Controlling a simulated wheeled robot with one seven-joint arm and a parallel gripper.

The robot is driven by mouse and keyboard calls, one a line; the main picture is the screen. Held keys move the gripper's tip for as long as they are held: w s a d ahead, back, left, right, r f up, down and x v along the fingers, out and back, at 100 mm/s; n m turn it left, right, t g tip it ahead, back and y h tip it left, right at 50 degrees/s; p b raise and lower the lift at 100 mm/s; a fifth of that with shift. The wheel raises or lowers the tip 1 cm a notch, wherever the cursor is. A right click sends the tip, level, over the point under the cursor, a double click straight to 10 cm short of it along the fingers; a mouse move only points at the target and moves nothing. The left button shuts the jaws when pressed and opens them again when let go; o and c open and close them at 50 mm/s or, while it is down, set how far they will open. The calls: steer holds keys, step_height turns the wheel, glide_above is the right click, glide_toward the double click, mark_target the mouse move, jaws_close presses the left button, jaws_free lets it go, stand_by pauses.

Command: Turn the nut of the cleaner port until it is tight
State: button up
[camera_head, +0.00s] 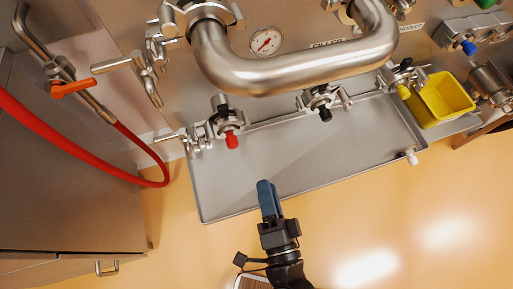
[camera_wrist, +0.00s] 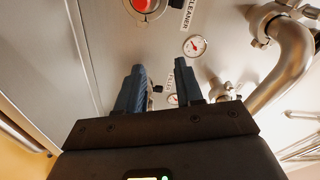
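The clamp (camera_head: 220,122) with the red-capped port (camera_head: 231,140) is above the tray's left end in the head view. A wing nut (camera_head: 193,139) with a thin rod is at its left side. In the wrist view, a red-centred round fitting (camera_wrist: 145,5) is beside the CLEANER label (camera_wrist: 184,16), cut off by the top edge. Its nut is not clear there. My gripper (camera_head: 266,184) is over the tray, below and right of the red-capped port, touching nothing. In the wrist view my gripper (camera_wrist: 158,66) has its blue fingers apart and empty.
A grey tray (camera_head: 290,165) lies under the ports. A black-capped port (camera_head: 325,113) is further right, and a yellow bin (camera_head: 441,97) beyond it. A thick steel pipe (camera_head: 290,73) crosses above. A red hose (camera_head: 85,130) with an orange-handled valve (camera_head: 70,88) hangs at left.

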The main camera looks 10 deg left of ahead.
mark_target(203, 148)
steer(key=a+f+m+g+y+b, duration=0.1)
steer(key=a+f+m+y, duration=0.2)
steer(key=a, duration=1.1)
steer(key=shift+h, duration=0.7)
steer(key=shift+d+f+b+x, duration=0.15)
steer(key=shift+b+x, duration=0.25)
steer(key=shift+x, duration=1.1)
steer(key=shift+d+f+b+x, duration=0.15)
steer(key=shift+b+x, duration=0.25)
steer(key=shift+x, duration=1.15)
steer(key=shift+a+f+b+x, duration=0.15)
steer(key=shift+b+x, duration=0.25)
steer(key=shift+x, duration=1.1)
steer(key=shift+w+d, duration=0.1)
steer(key=shift+w, duration=0.15)
jaws_close()
